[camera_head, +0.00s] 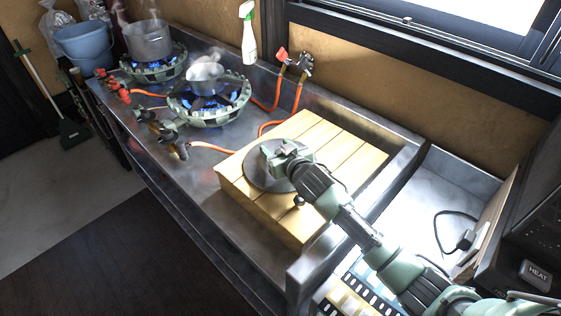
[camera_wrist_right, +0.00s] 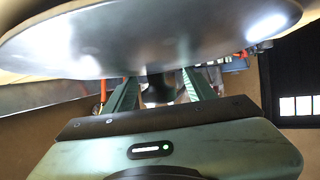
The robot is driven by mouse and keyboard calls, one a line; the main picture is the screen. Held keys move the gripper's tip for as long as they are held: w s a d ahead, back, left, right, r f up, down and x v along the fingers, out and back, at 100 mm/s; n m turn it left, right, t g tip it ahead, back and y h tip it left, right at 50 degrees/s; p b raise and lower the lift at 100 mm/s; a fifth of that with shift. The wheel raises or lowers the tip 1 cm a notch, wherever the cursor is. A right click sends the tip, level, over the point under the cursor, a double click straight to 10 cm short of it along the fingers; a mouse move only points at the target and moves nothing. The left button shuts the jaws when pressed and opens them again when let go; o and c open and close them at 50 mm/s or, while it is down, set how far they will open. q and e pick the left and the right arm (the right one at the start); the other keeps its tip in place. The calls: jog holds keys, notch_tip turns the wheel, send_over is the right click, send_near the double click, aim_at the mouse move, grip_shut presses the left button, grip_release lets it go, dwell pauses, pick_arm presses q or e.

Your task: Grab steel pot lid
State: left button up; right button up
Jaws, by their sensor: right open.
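The steel pot lid (camera_head: 256,181) is a round grey disc on top of the slatted wooden box (camera_head: 325,145). My right gripper (camera_head: 274,155) is over the lid and hides part of it in the head view. In the right wrist view, the lid (camera_wrist_right: 150,38) fills the top of the picture as a broad shiny disc. My right gripper's green fingers (camera_wrist_right: 158,88) are apart, one on each side of a dark knob-like part (camera_wrist_right: 160,84) at the lid. I cannot tell whether either finger touches it. My left gripper is not in view.
Two lit gas burners (camera_head: 209,104) stand on the steel counter at the back left, with a steaming pot (camera_head: 148,41) and a smaller steaming pan (camera_head: 206,82). Orange hoses (camera_head: 210,148) run beside the box. A spray bottle (camera_head: 248,34) stands by the wall.

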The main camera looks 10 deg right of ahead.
grip_shut()
